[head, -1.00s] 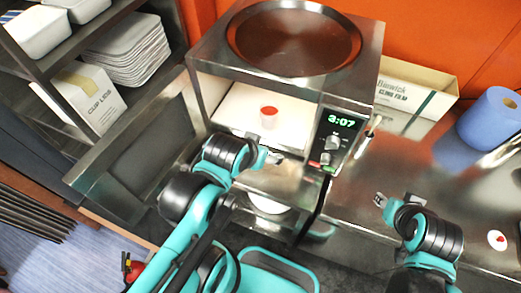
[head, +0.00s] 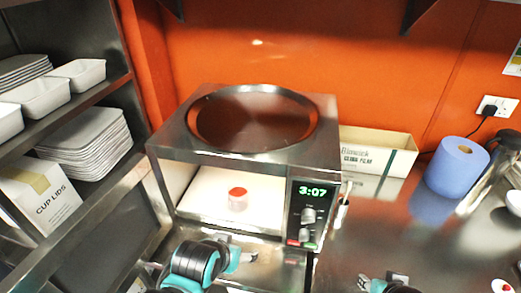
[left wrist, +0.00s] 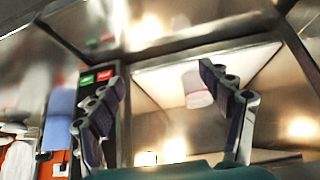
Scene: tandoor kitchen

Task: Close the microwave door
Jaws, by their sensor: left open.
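The microwave (head: 228,155) stands on the steel counter with its front open, and its clock reads 3:07. Its door (head: 112,225) is swung wide out to the left, a dark panel in a steel frame; its lower part is cut off by the picture edge. A white cup with a red top (head: 237,199) stands inside the cavity and shows in the left wrist view (left wrist: 197,90). My left gripper (head: 247,257) is open and empty in front of the cavity, right of the door and apart from it. My right gripper (head: 366,283) is low in the view, mostly cut off, over the counter.
A round dark plate (head: 252,118) rests on the microwave. A cling film box (head: 378,152) and a blue roll (head: 457,168) stand to the right. A shelf with trays (head: 85,145) and a cup lids box (head: 40,195) is close behind the door at left.

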